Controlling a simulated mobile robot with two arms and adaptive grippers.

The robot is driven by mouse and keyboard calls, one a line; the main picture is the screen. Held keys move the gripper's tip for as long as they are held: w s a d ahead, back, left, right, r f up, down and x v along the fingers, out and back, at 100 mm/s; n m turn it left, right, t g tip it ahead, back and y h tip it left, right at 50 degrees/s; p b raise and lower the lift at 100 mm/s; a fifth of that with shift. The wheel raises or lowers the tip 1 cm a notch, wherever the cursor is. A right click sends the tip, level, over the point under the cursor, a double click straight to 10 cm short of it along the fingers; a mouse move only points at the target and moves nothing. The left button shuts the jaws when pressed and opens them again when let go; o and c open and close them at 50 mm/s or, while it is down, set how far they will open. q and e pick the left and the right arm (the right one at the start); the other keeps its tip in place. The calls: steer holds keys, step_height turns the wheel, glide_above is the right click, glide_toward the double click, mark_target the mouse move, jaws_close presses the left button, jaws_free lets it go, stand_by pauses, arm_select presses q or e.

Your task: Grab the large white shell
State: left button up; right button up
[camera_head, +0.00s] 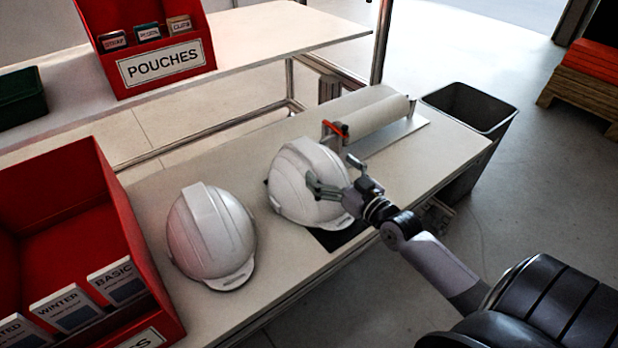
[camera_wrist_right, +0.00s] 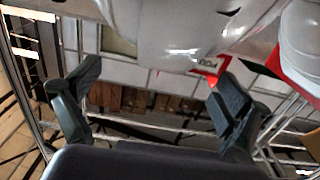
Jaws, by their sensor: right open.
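Two white helmet shells stand on the workbench in the head view. One white shell (camera_head: 207,238) is at the left, and the other white shell (camera_head: 296,178) is to its right, over a dark mat. I cannot tell for sure which is larger. My right gripper (camera_head: 332,171) is open at the right side of the right-hand shell, with one finger overlapping it in the picture. Contact cannot be told. In the right wrist view a white shell (camera_wrist_right: 195,25) fills the top beyond the open fingers (camera_wrist_right: 158,85), and another shell (camera_wrist_right: 303,40) is at the right edge. My left gripper is not in view.
The workbench (camera_head: 160,192) carries a roll on a stand (camera_head: 370,112) behind the shells. A red box of cards (camera_head: 70,200) stands at the left. A red pouches bin (camera_head: 150,45) is on the back shelf. A grey waste bin (camera_head: 470,105) stands beyond the bench's right end.

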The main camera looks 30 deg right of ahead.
mark_target(312, 150)
steer(key=shift+w, duration=1.25)
steer(key=w, duration=0.4)
steer(key=shift+w+a+r+b, duration=0.15)
steer(key=shift+a+r+b, duration=0.1)
steer(key=shift+r+b, duration=0.15)
steer(key=shift+w, duration=0.4)
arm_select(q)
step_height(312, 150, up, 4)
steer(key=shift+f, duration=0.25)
